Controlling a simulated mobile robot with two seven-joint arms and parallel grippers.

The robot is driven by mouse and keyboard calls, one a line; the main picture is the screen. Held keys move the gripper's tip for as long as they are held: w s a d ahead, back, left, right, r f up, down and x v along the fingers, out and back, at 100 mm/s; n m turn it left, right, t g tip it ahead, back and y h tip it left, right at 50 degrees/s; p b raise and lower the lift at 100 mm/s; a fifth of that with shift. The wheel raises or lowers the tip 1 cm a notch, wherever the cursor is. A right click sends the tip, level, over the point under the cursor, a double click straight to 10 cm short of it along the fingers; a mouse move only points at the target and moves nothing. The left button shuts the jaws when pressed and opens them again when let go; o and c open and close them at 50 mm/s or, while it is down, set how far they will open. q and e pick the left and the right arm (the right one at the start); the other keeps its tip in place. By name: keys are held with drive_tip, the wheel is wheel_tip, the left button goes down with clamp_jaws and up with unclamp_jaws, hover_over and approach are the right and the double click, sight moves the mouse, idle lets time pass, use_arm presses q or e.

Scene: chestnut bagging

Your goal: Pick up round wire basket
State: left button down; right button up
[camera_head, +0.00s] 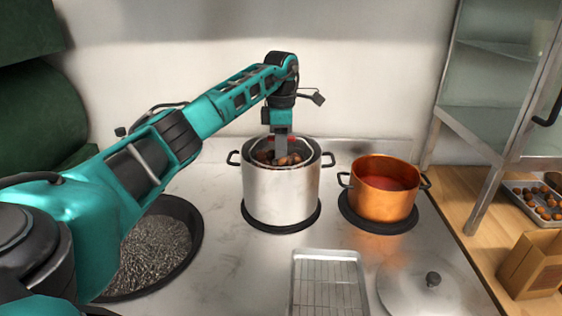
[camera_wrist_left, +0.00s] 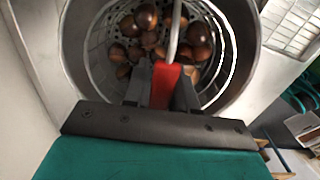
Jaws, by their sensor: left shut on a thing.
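The round wire basket (camera_wrist_left: 98,44) sits inside the tall steel pot (camera_head: 281,193) on the stove, with several brown chestnuts (camera_wrist_left: 147,18) in it. The chestnuts also show in the head view (camera_head: 293,159) at the pot's mouth. My left gripper (camera_head: 281,146) points straight down into the pot. In the left wrist view its fingers (camera_wrist_left: 160,72) are shut on the basket's red handle grip (camera_wrist_left: 163,86); a grey wire runs on from the grip over the chestnuts. The basket's lower part is hidden by the pot. My right gripper is in neither view.
An orange copper pot (camera_head: 384,190) with red liquid stands right of the steel pot. A wire rack tray (camera_head: 328,283) and a lid (camera_head: 428,287) lie in front. A dark pan (camera_head: 155,250) is at left. A paper bag (camera_head: 535,265) and chestnut tray (camera_head: 537,200) are on the wooden counter.

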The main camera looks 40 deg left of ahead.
use_arm(q)
wheel_tip(320, 180, up, 14)
drive_tip(key=p, duration=0.1)
drive_tip(key=shift+r, duration=0.25)
